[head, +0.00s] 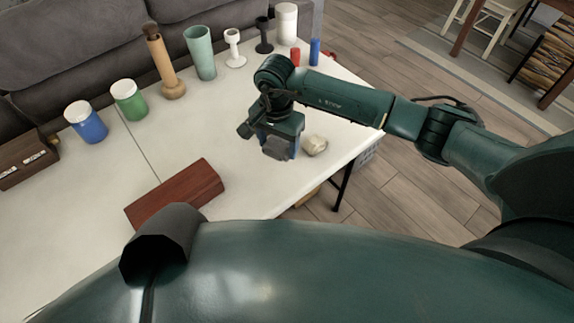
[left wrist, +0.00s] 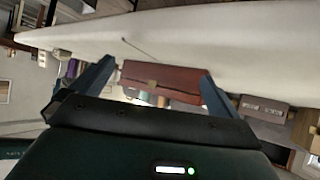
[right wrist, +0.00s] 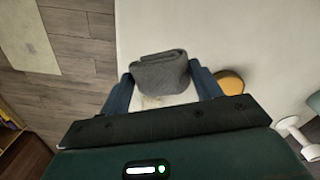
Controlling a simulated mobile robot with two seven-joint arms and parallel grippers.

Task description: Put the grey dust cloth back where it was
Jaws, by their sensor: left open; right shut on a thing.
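The grey dust cloth (right wrist: 160,72) is a folded, rounded bundle between the fingers of my right gripper (right wrist: 160,88) in the right wrist view. The right gripper is shut on it. In the head view my right gripper (head: 279,146) is over the right part of the white table (head: 235,185), and only a little grey of the cloth shows beneath it. I cannot tell whether the cloth touches the table. My left gripper (left wrist: 155,82) is open and empty in the left wrist view, with a red-brown box (left wrist: 168,82) beyond its fingers. It is hidden in the head view.
A pale beige lump (head: 314,145) lies close right of my right gripper. A yellow round thing (right wrist: 230,83) shows beside it in the right wrist view. The red-brown box (head: 175,194) lies near the front edge. Jars, cups and a brush (head: 165,62) line the back.

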